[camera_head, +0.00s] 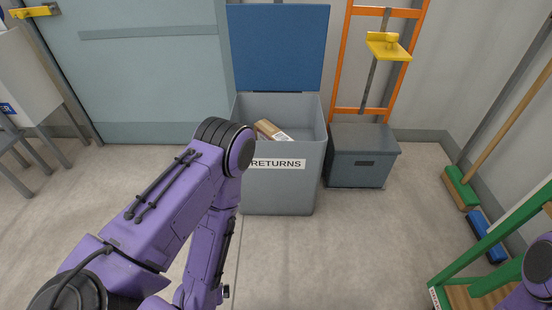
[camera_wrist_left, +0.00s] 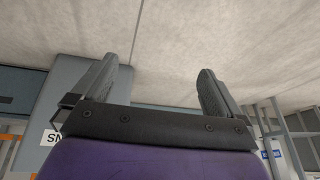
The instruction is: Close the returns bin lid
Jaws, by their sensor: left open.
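The grey returns bin (camera_head: 290,190) stands on the floor near the back wall, with a white RETURNS label on its front. Its blue lid (camera_head: 278,48) stands upright at the rear edge, wide open. A brown and white package (camera_head: 270,130) lies inside. My left arm rises in front of the bin's left side and bends down; its gripper is hidden in the head view. In the left wrist view my left gripper (camera_wrist_left: 155,82) is open and empty, with floor between its fingers. The bin front (camera_wrist_left: 75,75) shows upside down beside the left finger. My right gripper is out of view.
A grey lidded box (camera_head: 362,160) and an orange hand truck (camera_head: 350,60) stand right of the bin. A broom (camera_head: 500,105), a blue brush (camera_head: 487,238) and a green-framed stand (camera_head: 490,235) are at the right. Open floor lies before the bin.

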